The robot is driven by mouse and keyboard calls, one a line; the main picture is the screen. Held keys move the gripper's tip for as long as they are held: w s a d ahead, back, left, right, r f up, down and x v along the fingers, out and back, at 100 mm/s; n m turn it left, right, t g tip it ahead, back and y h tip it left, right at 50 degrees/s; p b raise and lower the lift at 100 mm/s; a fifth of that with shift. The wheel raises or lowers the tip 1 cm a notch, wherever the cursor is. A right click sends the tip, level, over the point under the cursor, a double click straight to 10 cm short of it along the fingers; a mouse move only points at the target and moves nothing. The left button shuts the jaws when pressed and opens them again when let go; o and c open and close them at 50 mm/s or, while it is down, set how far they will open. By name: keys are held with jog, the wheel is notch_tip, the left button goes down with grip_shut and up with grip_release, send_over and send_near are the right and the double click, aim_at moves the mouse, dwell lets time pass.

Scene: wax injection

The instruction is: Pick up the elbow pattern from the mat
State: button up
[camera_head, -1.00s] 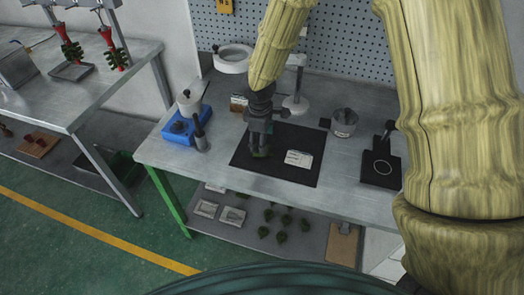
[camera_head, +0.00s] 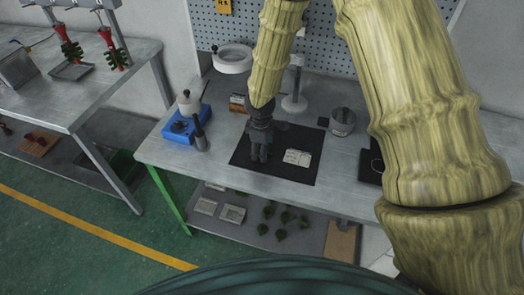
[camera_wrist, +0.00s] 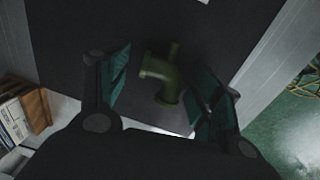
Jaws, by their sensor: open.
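The elbow pattern (camera_wrist: 165,76), a small dark green bent pipe with a stub, is on the black mat (camera_wrist: 80,35) in the wrist view. It lies between the two fingers of my gripper (camera_wrist: 164,68). The fingers are apart, with dark gaps between them and the pattern. In the head view my gripper (camera_head: 259,158) points down over the left part of the mat (camera_head: 309,138) and hides the pattern. I cannot tell how high the fingertips are above the mat.
A white card (camera_head: 297,158) lies on the mat right of my gripper. A blue tray (camera_head: 178,132) with a pot stands left, a grey tin (camera_head: 343,122) right, and a white stand (camera_head: 295,103) behind. Several green parts (camera_head: 281,232) lie on the lower shelf.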

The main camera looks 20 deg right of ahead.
jog(key=c, duration=0.9)
jog(key=shift+r, duration=0.1)
